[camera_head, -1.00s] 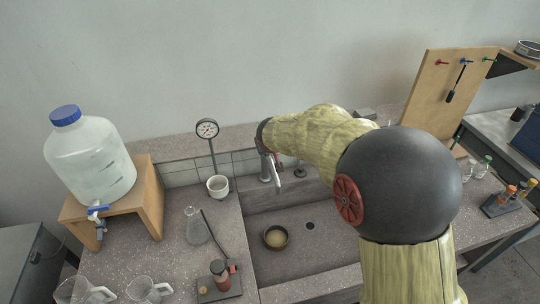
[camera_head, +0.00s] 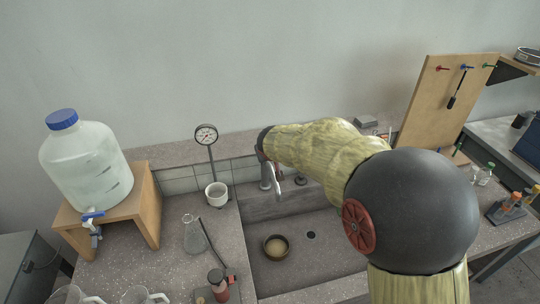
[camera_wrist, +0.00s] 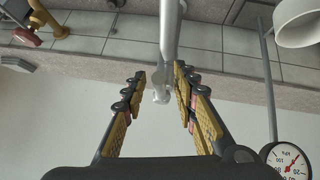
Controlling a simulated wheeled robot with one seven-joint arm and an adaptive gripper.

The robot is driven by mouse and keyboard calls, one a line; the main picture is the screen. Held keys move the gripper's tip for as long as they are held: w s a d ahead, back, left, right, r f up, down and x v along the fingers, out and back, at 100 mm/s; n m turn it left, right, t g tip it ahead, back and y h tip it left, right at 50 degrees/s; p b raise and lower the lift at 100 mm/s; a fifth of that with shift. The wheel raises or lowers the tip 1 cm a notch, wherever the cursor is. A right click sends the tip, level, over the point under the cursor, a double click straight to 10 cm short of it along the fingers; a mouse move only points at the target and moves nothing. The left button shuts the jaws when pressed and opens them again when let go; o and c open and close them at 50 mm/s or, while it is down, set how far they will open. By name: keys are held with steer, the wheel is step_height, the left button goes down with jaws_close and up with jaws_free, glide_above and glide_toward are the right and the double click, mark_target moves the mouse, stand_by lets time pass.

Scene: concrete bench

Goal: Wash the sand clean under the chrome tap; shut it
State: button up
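The chrome tap (camera_head: 268,178) stands at the back of the sink, its spout pointing down. A round brown-rimmed bowl of tan sand (camera_head: 276,247) sits on the sink floor below and in front of it. I cannot make out a water stream. My gripper is mostly hidden behind my arm in the head view. In the wrist view my gripper (camera_wrist: 160,77) is open, its fingers on either side of a slim chrome part of the tap (camera_wrist: 169,45). A gap shows on the left; I cannot tell whether the right finger touches.
The grey sink (camera_head: 330,262) has a dark drain (camera_head: 311,236). Left of it stand a gauge (camera_head: 206,135) on a post, a white cup (camera_head: 216,194), a flask (camera_head: 194,236) and a water carboy (camera_head: 85,160) on a wooden stand. A wooden pegboard (camera_head: 440,100) stands right.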

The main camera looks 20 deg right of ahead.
steer(key=v, duration=1.2)
stand_by(0.5)
steer(key=s+f+g, duration=0.2)
steer(key=s+f, duration=0.2)
steer(key=s, duration=0.2)
steer(key=s+a+r+y, duration=0.1)
steer(key=s+a, duration=0.2)
steer(key=s, duration=0.4)
steer(key=s+a+r+y, duration=0.1)
steer(key=s+a, duration=0.2)
steer(key=s, duration=0.4)
steer(key=s+a+r+n+y, duration=0.1)
steer(key=s+a+r, duration=0.1)
steer(key=s, duration=0.5)
steer(key=shift+s+a, duration=0.2)
steer(key=shift+a, duration=0.7)
